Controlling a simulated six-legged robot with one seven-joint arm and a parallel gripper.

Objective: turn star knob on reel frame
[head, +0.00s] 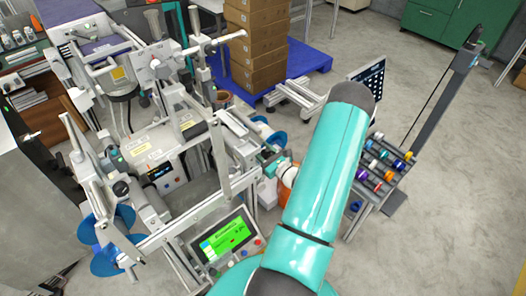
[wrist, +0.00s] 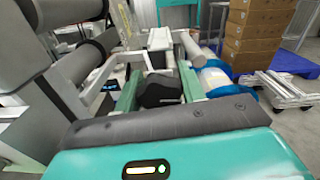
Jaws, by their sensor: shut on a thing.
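The reel frame (head: 224,160) is a light grey metal machine with rollers, left of my arm in the head view. In the wrist view a black knob (wrist: 160,92) sits between the two green fingers of my gripper (wrist: 158,78). The gripper is shut on this knob, at the frame's right side. In the head view my gripper (head: 272,165) shows small and green against the frame. My turquoise arm partly covers that area, and I cannot make out the knob there.
A control panel with a green screen (head: 228,236) stands just left of my arm. A rack of coloured rolls (head: 385,165) stands to the right. Cardboard boxes (head: 257,50) are stacked on a blue pallet (head: 308,60) behind. The floor at far right is clear.

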